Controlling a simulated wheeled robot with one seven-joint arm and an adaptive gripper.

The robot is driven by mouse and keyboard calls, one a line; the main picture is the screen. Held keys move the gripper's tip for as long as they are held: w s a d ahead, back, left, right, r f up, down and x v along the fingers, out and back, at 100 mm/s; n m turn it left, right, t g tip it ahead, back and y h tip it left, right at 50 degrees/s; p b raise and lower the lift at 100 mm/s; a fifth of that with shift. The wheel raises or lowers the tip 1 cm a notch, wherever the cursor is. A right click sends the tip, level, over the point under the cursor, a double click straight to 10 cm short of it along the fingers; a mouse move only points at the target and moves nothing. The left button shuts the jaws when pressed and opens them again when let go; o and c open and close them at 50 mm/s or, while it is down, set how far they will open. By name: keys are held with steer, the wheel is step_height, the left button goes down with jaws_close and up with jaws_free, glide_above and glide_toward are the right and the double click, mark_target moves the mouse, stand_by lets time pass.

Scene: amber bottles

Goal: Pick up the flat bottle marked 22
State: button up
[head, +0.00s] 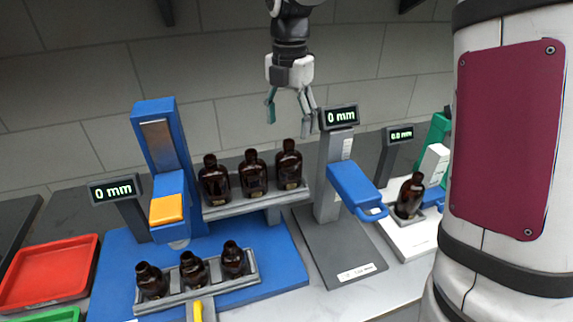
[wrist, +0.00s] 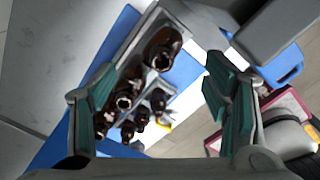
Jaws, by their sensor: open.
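Three dark amber bottles stand in a row on a raised grey shelf: a left one (head: 214,182), a middle one (head: 253,176) and a right one (head: 289,168). Three smaller amber bottles (head: 193,270) stand in a lower tray. Another amber bottle (head: 410,196) stands on a white stand at the right. The labels are too small to read, so I cannot tell which is marked 22. My gripper (head: 290,116) is open and empty, above the shelf's right end. In the wrist view, my gripper (wrist: 160,88) has a shelf bottle (wrist: 162,50) beyond its fingers.
A blue column (head: 160,140) with an orange-topped block rises left of the shelf. A grey post with a blue arm (head: 355,190) stands close on the right. Displays reading 0 mm stand at both sides. A red tray (head: 48,272) lies far left.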

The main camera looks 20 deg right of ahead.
mark_target(289, 140)
step_height(289, 140, down, 5)
steer(key=shift+r, duration=0.15)
steer(key=f, duration=0.1)
steer(key=f+p, duration=0.1)
steer(key=f, duration=0.2)
steer(key=shift+s+a+f+p, duration=0.15)
steer(key=shift+s+f+p, duration=0.15)
steer(key=shift+p, duration=0.1)
steer(key=shift+f, duration=0.4)
steer(key=c, duration=1.5)
